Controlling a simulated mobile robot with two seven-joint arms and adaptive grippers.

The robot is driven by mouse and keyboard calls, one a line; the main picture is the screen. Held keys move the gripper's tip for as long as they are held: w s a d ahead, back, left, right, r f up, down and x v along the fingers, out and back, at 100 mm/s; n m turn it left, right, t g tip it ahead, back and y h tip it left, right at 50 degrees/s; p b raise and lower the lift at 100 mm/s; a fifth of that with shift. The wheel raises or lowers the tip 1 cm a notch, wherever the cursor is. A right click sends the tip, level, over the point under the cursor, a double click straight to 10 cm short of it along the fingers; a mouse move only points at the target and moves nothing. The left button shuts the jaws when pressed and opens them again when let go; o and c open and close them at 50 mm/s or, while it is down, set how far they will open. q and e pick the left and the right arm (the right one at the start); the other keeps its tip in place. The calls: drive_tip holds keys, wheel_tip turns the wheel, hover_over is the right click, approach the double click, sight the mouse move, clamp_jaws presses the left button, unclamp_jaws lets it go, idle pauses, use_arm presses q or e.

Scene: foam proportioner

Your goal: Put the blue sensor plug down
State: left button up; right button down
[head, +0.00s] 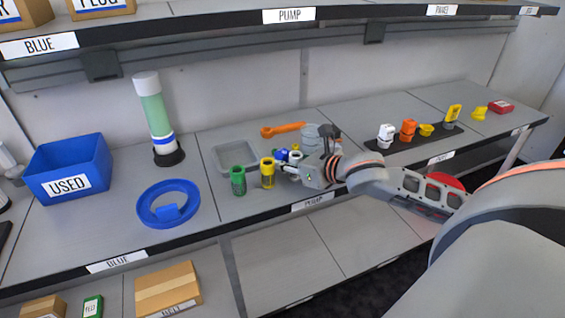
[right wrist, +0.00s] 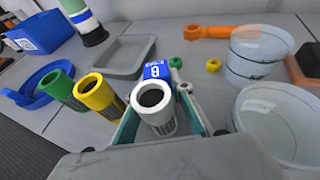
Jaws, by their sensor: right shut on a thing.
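The blue sensor plug (right wrist: 157,70), with a white "8" label, shows between the tips of my right gripper (right wrist: 160,100) in the right wrist view. In the head view the plug (head: 281,155) is a small blue patch beside my right gripper (head: 291,167), low over the shelf. The jaws are closed in on it. A white hollow cylinder (right wrist: 158,118) also shows between the fingers and hides part of the plug; I cannot tell whether the two are joined. Whether the plug touches the shelf is unclear. My left gripper is not in view.
A green tube (head: 237,181) and yellow tube (head: 267,174) stand left of the gripper. Behind are a grey tray (head: 222,162), an orange wrench (head: 283,129) and a clear tub (right wrist: 260,55). A blue ring (head: 146,217) and blue USED bin (head: 97,150) are further left.

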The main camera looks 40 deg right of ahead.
drive_tip(key=shift+f, duration=0.1)
drive_tip(key=c, duration=1.8)
unclamp_jaws()
